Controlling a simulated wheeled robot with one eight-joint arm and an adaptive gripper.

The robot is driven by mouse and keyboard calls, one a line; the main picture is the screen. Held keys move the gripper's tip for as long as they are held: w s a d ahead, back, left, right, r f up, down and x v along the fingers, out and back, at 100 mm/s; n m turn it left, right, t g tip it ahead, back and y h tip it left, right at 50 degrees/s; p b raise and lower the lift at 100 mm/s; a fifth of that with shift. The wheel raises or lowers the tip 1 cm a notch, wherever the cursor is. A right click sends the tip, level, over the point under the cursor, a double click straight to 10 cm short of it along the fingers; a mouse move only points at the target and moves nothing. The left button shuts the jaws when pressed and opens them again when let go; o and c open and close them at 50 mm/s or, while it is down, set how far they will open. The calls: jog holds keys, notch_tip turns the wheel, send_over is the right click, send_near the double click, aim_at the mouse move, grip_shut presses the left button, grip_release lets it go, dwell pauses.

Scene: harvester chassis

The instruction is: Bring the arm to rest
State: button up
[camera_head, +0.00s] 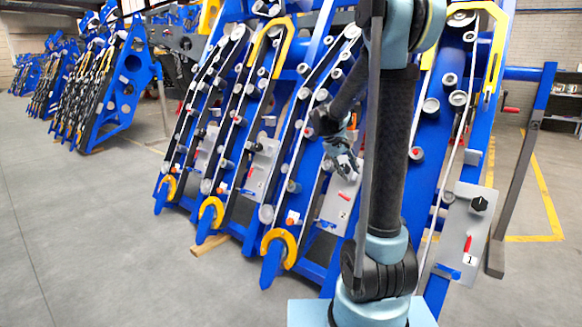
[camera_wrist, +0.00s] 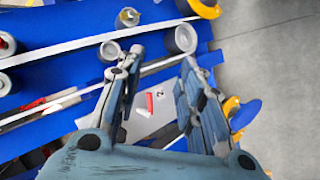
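My arm rises at the right of the head view and bends back left to my gripper (camera_head: 345,160). The gripper is in front of the blue chassis (camera_head: 420,185), by the grey plate marked 2 (camera_head: 338,207). In the wrist view my gripper (camera_wrist: 160,64) has its two fingers spread apart, with nothing seen between the tips. The plate (camera_wrist: 141,118) shows between and behind the fingers, with a red handle (camera_wrist: 150,102). The gap between fingers and plate cannot be told. My gripper partly hides the plate's upper part in the head view.
Another plate marked 1 (camera_head: 466,235), with a black knob and red handle, is at the right. Yellow hooks (camera_head: 279,247) stick out at the chassis's lower front. More blue chassis units (camera_head: 120,85) stand at the back left. The grey floor (camera_head: 90,230) at left is clear.

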jog(key=s+r+y, duration=0.1)
jog(key=s+y, duration=0.1)
jog(key=s, duration=0.9)
jog(key=s+a+f+m+y, duration=0.1)
jog(key=s+f, duration=0.2)
jog(key=s, duration=0.4)
jog(key=s+a+f+m+y, duration=0.1)
jog(key=s+f, duration=0.2)
jog(key=s, duration=0.4)
jog(key=s+a+f+m+t+y, duration=0.1)
jog(key=s+f, duration=0.2)
jog(key=s, duration=0.4)
jog(key=shift+s+a+y, duration=0.25)
jog(key=shift+s+y, duration=0.15)
jog(key=shift+w+f, duration=0.25)
jog(key=shift+w, duration=0.2)
